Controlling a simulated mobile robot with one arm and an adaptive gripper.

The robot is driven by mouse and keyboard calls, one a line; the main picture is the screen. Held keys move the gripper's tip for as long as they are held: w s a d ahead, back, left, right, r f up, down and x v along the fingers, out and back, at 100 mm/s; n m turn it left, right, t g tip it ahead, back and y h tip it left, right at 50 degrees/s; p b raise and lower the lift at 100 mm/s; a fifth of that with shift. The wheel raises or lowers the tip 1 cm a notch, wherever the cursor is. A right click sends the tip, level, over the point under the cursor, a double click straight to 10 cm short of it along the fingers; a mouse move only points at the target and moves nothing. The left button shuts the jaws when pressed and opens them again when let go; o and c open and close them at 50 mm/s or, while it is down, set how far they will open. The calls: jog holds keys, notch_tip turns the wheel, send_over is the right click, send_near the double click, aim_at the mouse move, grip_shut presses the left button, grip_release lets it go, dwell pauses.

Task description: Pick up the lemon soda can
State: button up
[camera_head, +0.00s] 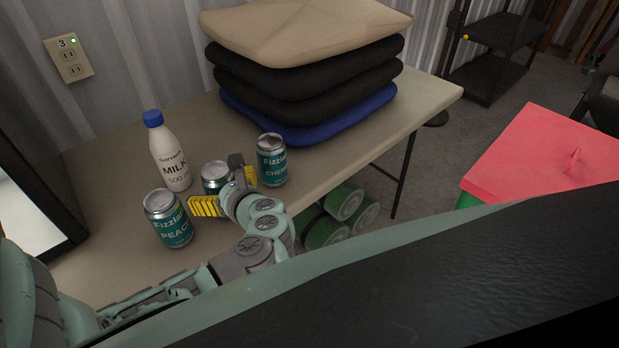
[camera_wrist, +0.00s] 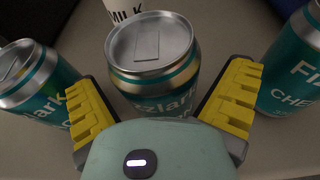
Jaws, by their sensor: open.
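Three teal and silver soda cans stand upright on the table. The left can (camera_head: 169,219) reads "Fizzla.. PEAC.." and the right can (camera_head: 272,160) reads "Fizzla.. CHER..". The middle can (camera_head: 214,175) is partly hidden behind my gripper (camera_head: 225,191) in the head view, and its flavour cannot be read. In the wrist view my gripper (camera_wrist: 165,115) is open, with yellow ridged fingers either side of the middle can (camera_wrist: 152,62). I cannot tell whether they touch it. The cherry can (camera_wrist: 294,68) is just right of the fingers, the peach can (camera_wrist: 37,85) just left.
A white milk bottle (camera_head: 170,155) with a blue cap stands behind the cans. A stack of cushions (camera_head: 304,60) fills the back of the table (camera_head: 425,97). A dark-framed panel (camera_head: 30,205) is at the left. Green cans (camera_head: 343,201) lie below the table.

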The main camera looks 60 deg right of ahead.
jog(key=shift+w+f, duration=0.1)
jog(key=shift+w, duration=0.1)
jog(key=c, duration=1.3)
